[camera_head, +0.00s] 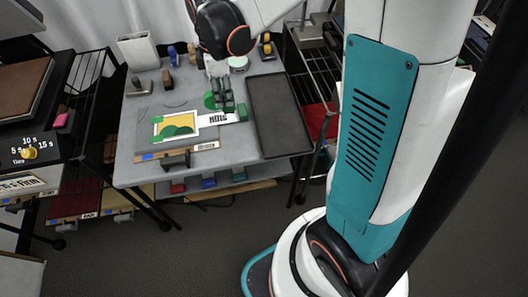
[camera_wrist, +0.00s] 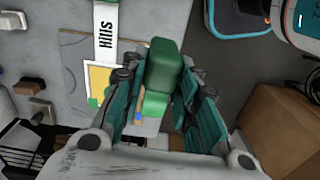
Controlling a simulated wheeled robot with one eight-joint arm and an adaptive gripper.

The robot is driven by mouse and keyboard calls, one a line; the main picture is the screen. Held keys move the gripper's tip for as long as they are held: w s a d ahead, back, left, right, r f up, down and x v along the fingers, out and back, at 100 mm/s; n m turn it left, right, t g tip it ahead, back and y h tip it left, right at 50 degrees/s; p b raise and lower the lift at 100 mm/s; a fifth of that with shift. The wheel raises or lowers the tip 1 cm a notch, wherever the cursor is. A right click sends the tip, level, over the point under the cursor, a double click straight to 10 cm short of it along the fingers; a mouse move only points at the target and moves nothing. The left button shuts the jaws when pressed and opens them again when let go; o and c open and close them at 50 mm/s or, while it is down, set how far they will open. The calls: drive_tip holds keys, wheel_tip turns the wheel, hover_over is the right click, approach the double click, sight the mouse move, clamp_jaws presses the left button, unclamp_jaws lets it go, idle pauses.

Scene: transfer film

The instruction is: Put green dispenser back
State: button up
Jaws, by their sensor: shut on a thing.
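My gripper (camera_head: 223,100) hangs over the grey table, and its two dark green fingers show on both sides in the wrist view. It is shut on the green dispenser (camera_wrist: 165,62), a block-like green piece between the fingers. In the head view, green shapes show beside the fingers, and I cannot tell clearly which is the dispenser. A framed picture (camera_head: 176,127) with yellow and green areas lies on the table.
A dark tray (camera_head: 272,115) lies at the table's right. A white holder (camera_head: 138,52), a blue bottle (camera_head: 172,56) and small blocks stand at the back. Black racks stand on both sides. A cardboard box (camera_wrist: 282,130) shows at the lower right of the wrist view.

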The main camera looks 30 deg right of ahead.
drive_tip(key=shift+s+d+f+n, duration=0.25)
drive_tip(key=shift+s+d+n, duration=0.05)
drive_tip(key=shift+s+d, duration=0.25)
drive_tip(key=shift+f+b, duration=3.65)
drive_tip(key=shift+f, duration=5.95)
drive_tip(key=shift+f, duration=0.1)
drive_tip(key=o, duration=0.5)
drive_tip(key=shift+f, duration=0.1)
drive_tip(key=o, duration=0.4)
drive_tip(key=shift+o, duration=0.2)
